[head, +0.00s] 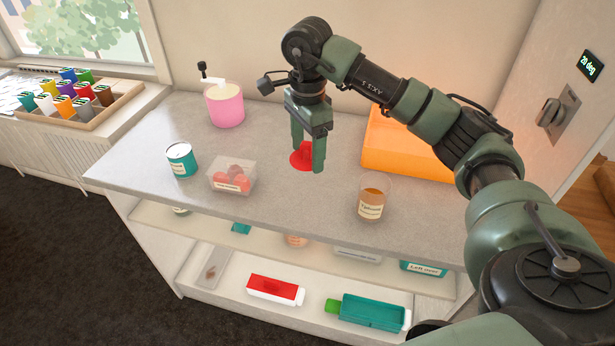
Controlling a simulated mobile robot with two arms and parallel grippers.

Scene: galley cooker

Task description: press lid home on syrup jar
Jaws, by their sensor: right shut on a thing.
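The syrup jar (374,197) is a clear jar with amber contents and a pale label. It stands upright and uncovered near the front right of the grey counter. My right gripper (306,158) points down behind and left of the jar. It is shut on a red round lid (298,160), partly hidden by the fingers. The lid is apart from the jar. Whether the lid touches the counter is hard to tell. My left gripper is not in view.
An orange box (400,145) stands behind the jar. A clear tub with red items (232,176), a teal can (181,160) and a pink container with a pump (224,104) stand left. The counter (275,205) between tub and jar is clear. Shelves below hold several containers.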

